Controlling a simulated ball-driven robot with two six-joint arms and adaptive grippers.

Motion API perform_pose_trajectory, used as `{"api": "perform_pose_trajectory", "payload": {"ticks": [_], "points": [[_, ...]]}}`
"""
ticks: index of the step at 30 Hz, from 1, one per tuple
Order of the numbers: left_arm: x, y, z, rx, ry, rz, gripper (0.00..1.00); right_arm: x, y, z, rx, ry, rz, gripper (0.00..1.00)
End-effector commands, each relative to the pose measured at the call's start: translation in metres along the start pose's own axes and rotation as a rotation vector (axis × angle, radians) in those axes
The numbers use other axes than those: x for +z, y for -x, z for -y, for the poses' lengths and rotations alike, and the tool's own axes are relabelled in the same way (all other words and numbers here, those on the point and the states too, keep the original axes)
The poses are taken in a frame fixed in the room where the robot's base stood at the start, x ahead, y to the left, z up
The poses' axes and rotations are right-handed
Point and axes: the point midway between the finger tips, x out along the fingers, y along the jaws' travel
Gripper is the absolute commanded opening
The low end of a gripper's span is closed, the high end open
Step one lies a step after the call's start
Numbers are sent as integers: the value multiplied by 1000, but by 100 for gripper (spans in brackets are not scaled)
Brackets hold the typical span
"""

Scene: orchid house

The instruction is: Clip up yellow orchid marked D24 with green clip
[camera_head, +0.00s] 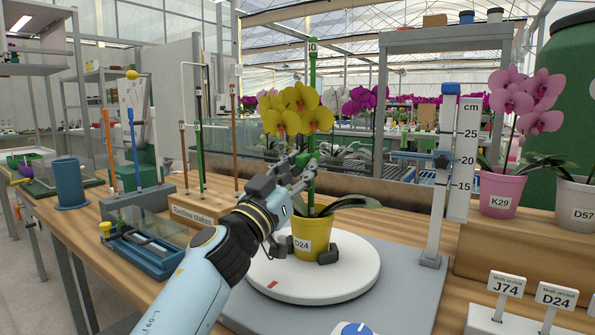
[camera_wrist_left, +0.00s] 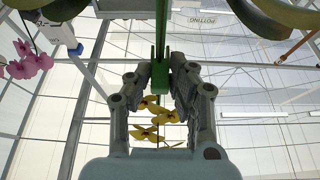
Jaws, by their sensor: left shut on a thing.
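The yellow orchid (camera_head: 297,108) grows in a yellow pot marked D24 (camera_head: 313,240), on a round white turntable (camera_head: 340,284). A tall green stake (camera_head: 313,68) stands upright in line with its stem. My left gripper (camera_head: 306,174) is at the stem and stake, below the blooms and above the pot. In the left wrist view, its fingers (camera_wrist_left: 159,84) are shut on a small green piece that looks like the green clip (camera_wrist_left: 159,76), right at the green stake (camera_wrist_left: 162,25). Yellow petals (camera_wrist_left: 150,112) show beyond. Whether the clip encloses both stem and stake is hidden. My right gripper is out of view.
A height scale (camera_head: 463,150) stands right of the turntable. Pink orchids in pots K29 (camera_head: 499,195) and D57 (camera_head: 577,200) are at right, behind label cards J74 (camera_head: 506,286) and D24 (camera_head: 556,296). The rainbow stakes rack (camera_head: 200,212) is at left.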

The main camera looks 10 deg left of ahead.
Motion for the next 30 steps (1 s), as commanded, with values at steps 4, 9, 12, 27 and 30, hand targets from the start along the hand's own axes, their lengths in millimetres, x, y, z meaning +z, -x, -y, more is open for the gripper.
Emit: {"api": "perform_pose_trajectory", "payload": {"ticks": [4,9,12,27,30], "points": [[0,-2,0,0,0,-1,0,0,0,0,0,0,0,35],[0,-1,0,0,0,0,26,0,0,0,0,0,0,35],[0,-1,0,0,0,0,39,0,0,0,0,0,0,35],[2,18,0,0,0,3,47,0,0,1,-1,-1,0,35],[2,39,0,0,1,4,47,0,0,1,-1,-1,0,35]]}}
